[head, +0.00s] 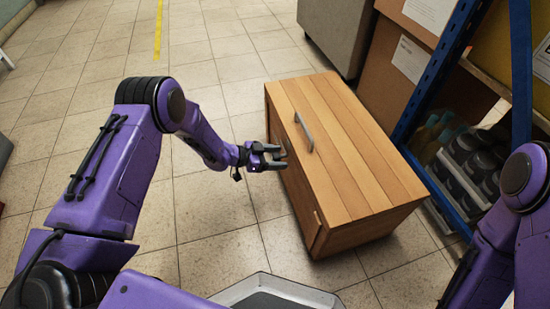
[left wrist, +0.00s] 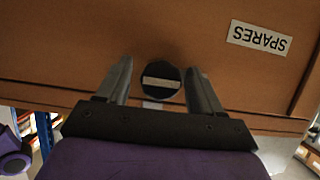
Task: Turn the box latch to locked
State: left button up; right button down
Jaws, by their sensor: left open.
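The box (head: 355,165) is a wooden chest with a plank lid and a grey bar handle (head: 304,132) on top. The latch (left wrist: 161,72) is a round dark knob on the box's front face, with a pale bar lying about level across it in the left wrist view. The latch is hidden in the head view. My left gripper (head: 283,158) is open at the front face, its fingers on either side of the knob with gaps beside it. I cannot tell whether they touch the face. My right gripper is out of view.
A SPARES label (left wrist: 259,38) appears upside down on the box front. A blue-framed shelf (head: 428,75) with cartons and dark jars (head: 470,150) stands close on the right. A grey cabinet (head: 338,30) is behind the box. The tiled floor (head: 215,215) on the left is clear.

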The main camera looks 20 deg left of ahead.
pick_arm(q)
jog(key=c, duration=1)
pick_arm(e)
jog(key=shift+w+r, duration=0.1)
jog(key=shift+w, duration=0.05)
pick_arm(q)
jog(key=shift+s+m+t+y+p, duration=0.15)
jog(key=shift+m+t+y+p, duration=0.25)
jog(key=shift+m+t+p, duration=0.55)
jog(key=shift+f+m+t+y, duration=0.1)
jog(key=shift+m+t+y, duration=0.2)
jog(key=shift+m, duration=0.75)
jog(key=m+t, duration=0.2)
jog(key=m, duration=0.1)
jog(key=shift+s+f+p, duration=0.15)
jog(key=shift+p, duration=0.25)
jog(key=m+t, duration=0.1)
jog(key=m, duration=0.2)
jog(key=shift+t, duration=0.25)
jog(key=shift+d+f+m+t, duration=0.1)
jog(key=shift+m+t, duration=0.6)
jog(key=shift+m, duration=1)
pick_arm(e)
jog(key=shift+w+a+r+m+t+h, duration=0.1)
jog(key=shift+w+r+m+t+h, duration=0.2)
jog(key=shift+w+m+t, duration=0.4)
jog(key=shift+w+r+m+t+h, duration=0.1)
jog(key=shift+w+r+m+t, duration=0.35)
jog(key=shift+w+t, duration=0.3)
